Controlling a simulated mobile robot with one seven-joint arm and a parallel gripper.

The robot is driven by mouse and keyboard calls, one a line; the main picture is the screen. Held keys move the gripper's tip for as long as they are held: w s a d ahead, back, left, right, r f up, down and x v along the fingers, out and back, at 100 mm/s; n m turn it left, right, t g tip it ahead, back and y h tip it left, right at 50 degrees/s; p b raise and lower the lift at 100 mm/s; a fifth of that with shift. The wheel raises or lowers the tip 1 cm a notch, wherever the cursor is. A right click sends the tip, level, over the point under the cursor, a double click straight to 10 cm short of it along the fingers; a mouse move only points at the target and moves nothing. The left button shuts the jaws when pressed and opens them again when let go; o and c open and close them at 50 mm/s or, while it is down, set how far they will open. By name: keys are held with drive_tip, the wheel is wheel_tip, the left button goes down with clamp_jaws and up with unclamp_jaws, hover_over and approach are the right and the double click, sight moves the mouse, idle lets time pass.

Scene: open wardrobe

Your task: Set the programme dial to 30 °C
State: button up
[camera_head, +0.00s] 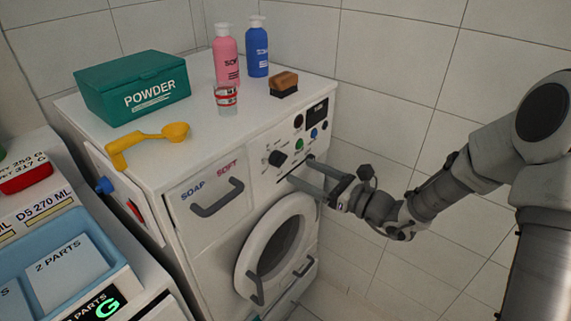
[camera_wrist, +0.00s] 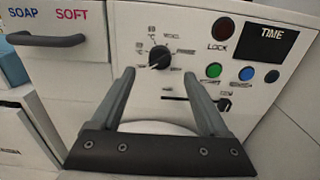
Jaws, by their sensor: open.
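The washing machine's programme dial (camera_wrist: 159,57) is a black knob with small markings around it on the white front panel; the markings are too blurred to read surely. In the head view the dial (camera_head: 277,158) sits right of the soap drawer. My gripper (camera_head: 300,170) is in front of the panel, below and right of the dial. In the wrist view my gripper (camera_wrist: 162,80) has its two grey fingers spread apart, with the dial beyond and between the tips. Nothing is between the fingers, and they appear clear of the dial.
A second small black knob (camera_wrist: 223,104), green button (camera_wrist: 214,71), blue button (camera_wrist: 271,76) and TIME display (camera_wrist: 286,45) are to the right. The SOAP/SOFT drawer handle (camera_head: 217,197) is left, and the round door (camera_head: 277,245) below. Bottles, a powder box (camera_head: 135,87) and a scoop stand on top.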

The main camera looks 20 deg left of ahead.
sight(284, 162)
drive_tip(key=x, duration=0.6)
drive_tip(key=shift+w+a, duration=0.1)
drive_tip(key=shift+a, duration=0.15)
clamp_jaws()
